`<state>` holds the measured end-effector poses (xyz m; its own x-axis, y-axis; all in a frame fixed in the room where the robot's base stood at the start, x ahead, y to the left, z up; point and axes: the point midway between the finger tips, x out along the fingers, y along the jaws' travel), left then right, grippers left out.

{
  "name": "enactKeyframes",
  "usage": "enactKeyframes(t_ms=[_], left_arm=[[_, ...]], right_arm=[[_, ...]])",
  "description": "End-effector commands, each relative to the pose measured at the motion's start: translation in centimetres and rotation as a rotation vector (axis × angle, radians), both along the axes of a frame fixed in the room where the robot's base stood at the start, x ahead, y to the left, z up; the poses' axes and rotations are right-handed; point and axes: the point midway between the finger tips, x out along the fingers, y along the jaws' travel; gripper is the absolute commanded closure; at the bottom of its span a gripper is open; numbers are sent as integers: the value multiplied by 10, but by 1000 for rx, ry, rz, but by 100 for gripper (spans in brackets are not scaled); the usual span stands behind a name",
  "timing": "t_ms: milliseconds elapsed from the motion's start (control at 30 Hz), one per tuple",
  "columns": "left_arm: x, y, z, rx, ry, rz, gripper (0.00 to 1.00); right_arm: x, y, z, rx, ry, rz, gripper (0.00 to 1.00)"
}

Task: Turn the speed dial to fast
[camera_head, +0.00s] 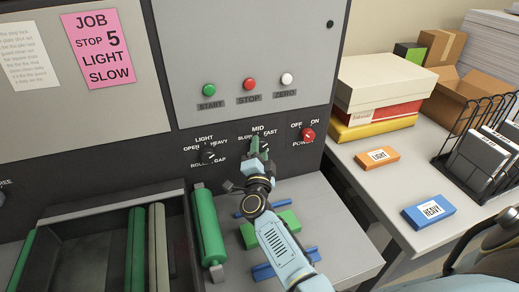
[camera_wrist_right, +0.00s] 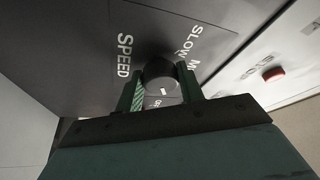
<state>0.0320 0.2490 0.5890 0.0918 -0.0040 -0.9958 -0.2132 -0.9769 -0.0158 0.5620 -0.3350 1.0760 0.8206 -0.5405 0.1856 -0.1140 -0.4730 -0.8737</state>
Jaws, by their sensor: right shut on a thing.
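The speed dial (camera_wrist_right: 160,72) is a dark round knob on the grey machine panel, with SLOW and SPEED lettering near it in the right wrist view. My right gripper (camera_wrist_right: 162,88) is shut on it, one green finger on each side. A small white mark shows on the knob, but which setting it points to I cannot tell. In the head view my right gripper (camera_head: 260,152) covers the dial, below the MID label and beside FAST. My left gripper is not in view.
The roller gap dial (camera_head: 208,155) is left of my gripper and the red power knob (camera_head: 308,135) is right. START, STOP and ZERO buttons are above. A green roller (camera_head: 208,225) lies below.

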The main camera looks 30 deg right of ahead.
Motion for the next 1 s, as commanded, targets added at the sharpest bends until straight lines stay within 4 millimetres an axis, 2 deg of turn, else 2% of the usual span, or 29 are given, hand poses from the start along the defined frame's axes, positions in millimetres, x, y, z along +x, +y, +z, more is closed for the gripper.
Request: enactKeyframes(t_ms=[67, 100, 233, 500, 633, 767, 1000], left_arm=[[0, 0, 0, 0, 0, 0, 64], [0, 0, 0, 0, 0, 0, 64], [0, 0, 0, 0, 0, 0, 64], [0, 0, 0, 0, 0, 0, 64], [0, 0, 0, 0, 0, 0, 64], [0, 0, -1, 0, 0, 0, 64], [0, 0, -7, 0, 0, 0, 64]], right_arm=[[0, 0, 0, 4, -1, 0, 85], [0, 0, 0, 4, -1, 0, 57], [0, 0, 0, 2, -1, 0, 40], [0, 0, 0, 1, -1, -1, 40], [-8, 5, -3, 1, 1, 0, 40], [-26, 17, -7, 3, 2, 0, 40], [-71, 47, -18, 3, 1, 0, 40]])
